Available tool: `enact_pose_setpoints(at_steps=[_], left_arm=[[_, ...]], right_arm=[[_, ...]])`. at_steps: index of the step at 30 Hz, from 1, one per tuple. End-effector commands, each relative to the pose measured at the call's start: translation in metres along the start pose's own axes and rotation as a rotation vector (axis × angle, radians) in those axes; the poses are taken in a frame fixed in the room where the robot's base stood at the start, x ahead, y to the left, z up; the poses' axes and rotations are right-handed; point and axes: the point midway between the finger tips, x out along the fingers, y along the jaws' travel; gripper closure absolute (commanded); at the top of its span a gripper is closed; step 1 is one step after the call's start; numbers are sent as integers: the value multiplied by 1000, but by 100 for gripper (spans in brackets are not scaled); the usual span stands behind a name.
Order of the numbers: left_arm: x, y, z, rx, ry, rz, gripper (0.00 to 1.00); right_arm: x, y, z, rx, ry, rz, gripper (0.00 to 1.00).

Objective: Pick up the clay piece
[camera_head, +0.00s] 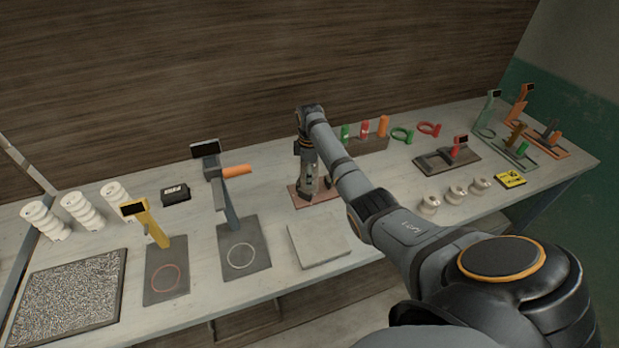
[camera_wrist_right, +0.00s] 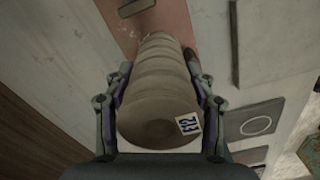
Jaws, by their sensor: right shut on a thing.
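The clay piece (camera_wrist_right: 158,85) is a beige, ribbed, rounded column with a small white label with dark characters on its near end. It shows large in the right wrist view, between the two fingers of my right gripper (camera_wrist_right: 159,108), which is shut on it. In the head view my right gripper (camera_head: 308,184) points down over a reddish-brown board (camera_head: 300,199) on the table, and the clay piece is mostly or wholly hidden there. The piece's far end lies over the board; I cannot tell whether it touches. My left gripper is not in view.
A pale square slab (camera_head: 319,244) lies in front of the board. A blue-grey stand with an orange cylinder (camera_head: 236,170) and a yellow stand (camera_head: 152,225) are to the left. White ribbed pieces (camera_head: 84,209) stand at far left. A block with coloured cylinders (camera_head: 364,146) is behind right.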

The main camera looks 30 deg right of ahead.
Motion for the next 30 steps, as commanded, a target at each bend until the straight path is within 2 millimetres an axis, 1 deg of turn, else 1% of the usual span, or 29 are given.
enact_pose_setpoints(at_steps=[1, 4, 5, 13, 17, 20, 23, 28, 29, 30], left_arm=[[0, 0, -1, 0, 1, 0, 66], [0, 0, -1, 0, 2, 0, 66], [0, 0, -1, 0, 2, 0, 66], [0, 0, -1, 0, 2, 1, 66], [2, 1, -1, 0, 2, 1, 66], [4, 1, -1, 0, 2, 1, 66], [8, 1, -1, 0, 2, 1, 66], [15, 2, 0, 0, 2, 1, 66], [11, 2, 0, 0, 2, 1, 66], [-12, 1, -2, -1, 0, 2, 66]], right_arm=[[0, 0, 0, 0, 0, -1, 86], [0, 0, 0, 0, 0, -1, 99], [0, 0, 0, 0, 0, -1, 100], [-2, 0, 0, 0, 1, 1, 100], [-12, 1, -1, 0, 2, 3, 100], [-27, 1, -1, -1, 3, 4, 100], [-46, 2, -1, -1, 3, 6, 100], [-88, 1, -1, 0, 3, 6, 100], [-100, 1, 0, 0, 3, 6, 100], [-119, 0, 0, 0, 1, 2, 100]])
